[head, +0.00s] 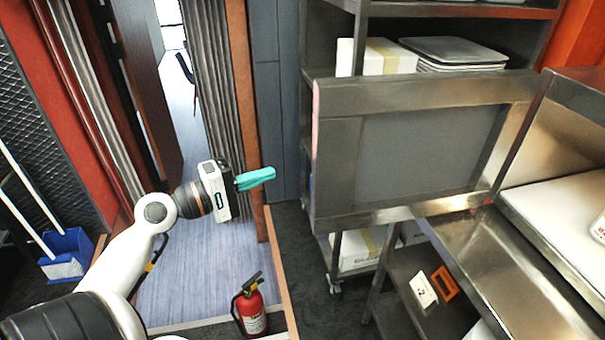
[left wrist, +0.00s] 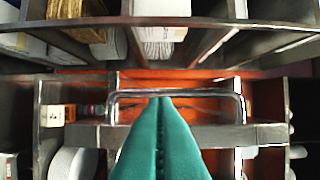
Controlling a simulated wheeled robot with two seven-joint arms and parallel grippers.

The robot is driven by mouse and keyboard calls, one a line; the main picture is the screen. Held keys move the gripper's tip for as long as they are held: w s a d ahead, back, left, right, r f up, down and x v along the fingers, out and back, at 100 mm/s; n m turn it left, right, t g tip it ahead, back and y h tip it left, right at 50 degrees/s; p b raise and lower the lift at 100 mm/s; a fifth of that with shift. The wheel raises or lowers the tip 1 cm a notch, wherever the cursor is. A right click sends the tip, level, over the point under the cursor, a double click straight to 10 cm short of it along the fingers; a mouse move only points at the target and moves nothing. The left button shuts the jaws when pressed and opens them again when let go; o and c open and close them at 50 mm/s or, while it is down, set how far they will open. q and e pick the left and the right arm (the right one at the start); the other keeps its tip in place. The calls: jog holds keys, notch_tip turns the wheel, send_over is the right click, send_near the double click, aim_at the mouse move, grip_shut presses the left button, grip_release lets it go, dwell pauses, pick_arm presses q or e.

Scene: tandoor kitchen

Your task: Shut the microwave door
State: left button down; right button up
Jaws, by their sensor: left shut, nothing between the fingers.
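The microwave door (head: 420,150) stands wide open in the head view, a steel frame around a grey panel. Its hinge side meets the steel microwave body (head: 580,95) at the right. My left gripper (head: 272,174) has teal fingers pressed together, empty, left of the door's free edge and apart from it in the head picture. In the left wrist view the shut fingers (left wrist: 160,102) point at a bracket-shaped metal bar (left wrist: 178,93) over a steel band; I cannot tell whether they touch it or whether it belongs to the door. My right gripper is out of view.
A steel shelf rack (head: 460,12) with a white box (head: 385,57) and stacked trays (head: 455,50) stands behind the door. A steel counter (head: 510,275) lies below it. A red fire extinguisher (head: 250,308) stands on the floor near a low wooden edge.

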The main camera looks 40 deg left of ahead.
pick_arm(q)
jog(key=w+d+p, duration=0.4)
jog(key=w+d, duration=0.1)
jog(key=d, duration=0.1)
dwell(0.4)
jog(key=shift+w+d, duration=0.1)
